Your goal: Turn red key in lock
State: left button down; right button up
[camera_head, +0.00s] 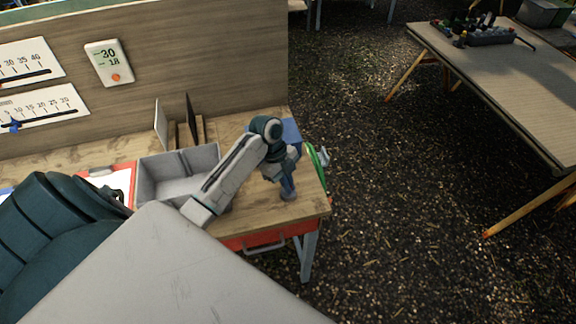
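I cannot make out a red key or a lock in the head view. My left gripper (288,192) points down over the right end of the wooden workbench (235,130). A small round bluish-grey thing shows at its tip, too small to name. The fingers are small and dark, so I cannot tell whether they are open or shut. My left arm hides part of the bench top and a blue box (291,130) behind it. My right gripper is not in view.
A grey divided bin (150,183) stands on the bench left of my arm. A green object (316,160) is at the bench's right edge. A red drawer (250,240) is under the front. Another table (500,75) stands far right, with open gravel between.

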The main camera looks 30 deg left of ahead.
pick_arm(q)
jog(key=c, duration=1.5)
grip_release()
jog(key=shift+c, duration=0.2)
jog(key=shift+a+r, duration=0.1)
jog(key=shift+a+r+b, duration=0.2)
jog(key=shift+r+b, duration=0.1)
jog(key=b+v, duration=0.2)
jog(key=v, duration=0.8)
jog(key=shift+b, duration=0.4)
jog(key=shift+d+f, duration=0.1)
jog(key=shift+f, duration=0.05)
